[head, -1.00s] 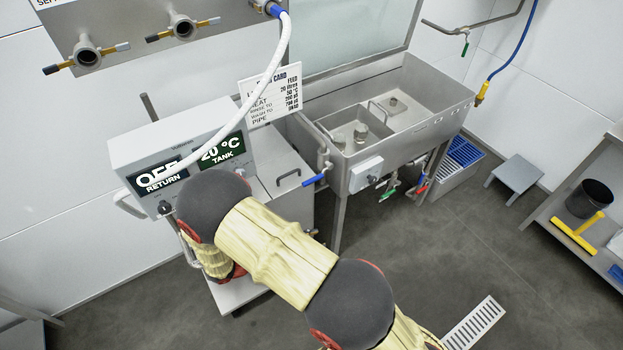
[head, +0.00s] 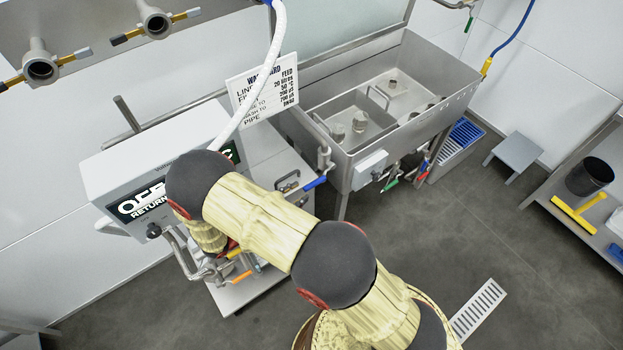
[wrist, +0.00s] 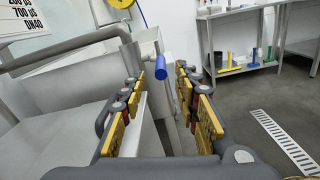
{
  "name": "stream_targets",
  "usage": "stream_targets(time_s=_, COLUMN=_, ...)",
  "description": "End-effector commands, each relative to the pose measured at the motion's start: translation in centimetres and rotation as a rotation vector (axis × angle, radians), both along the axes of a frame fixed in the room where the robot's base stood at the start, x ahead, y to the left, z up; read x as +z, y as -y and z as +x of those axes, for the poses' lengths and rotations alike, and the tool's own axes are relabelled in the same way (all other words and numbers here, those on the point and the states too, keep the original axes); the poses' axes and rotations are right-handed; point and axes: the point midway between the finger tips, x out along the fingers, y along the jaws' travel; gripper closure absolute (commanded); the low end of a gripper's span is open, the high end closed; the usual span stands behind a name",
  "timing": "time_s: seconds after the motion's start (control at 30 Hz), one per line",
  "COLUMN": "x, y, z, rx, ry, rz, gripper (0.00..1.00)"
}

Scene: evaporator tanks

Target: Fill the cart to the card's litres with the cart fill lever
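The cart (head: 160,160) stands at left with a display box; its "OFF RETURN" readout (head: 143,200) shows, and my arm covers most of the other readout. The wash card (head: 262,92) behind it reads 20 litres on its top line. A blue-handled lever (head: 315,183), likely the cart fill lever, sits on a pipe at the tank's left front corner. In the wrist view the blue handle (wrist: 160,67) stands ahead, between the fingertip directions. My gripper (wrist: 163,92) is open and empty, apart from the handle.
The steel tank (head: 345,160) has green and red valve handles below its front. A white hose (head: 270,85) hangs over the cart. A grey stool (head: 515,152), a shelf with a black bucket (head: 590,177) and a floor drain (head: 478,310) lie right. Floor between is clear.

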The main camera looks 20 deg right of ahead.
Motion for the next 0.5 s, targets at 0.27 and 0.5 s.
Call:
stream_targets(time_s=0.27, x=-0.1, y=4.2, z=1.2, rx=-0.004, ry=0.000, rz=0.001, gripper=0.69)
stream_targets(time_s=0.5, x=0.0, y=6.3, z=2.0, rx=-0.002, ry=0.000, rz=0.000, gripper=0.69)
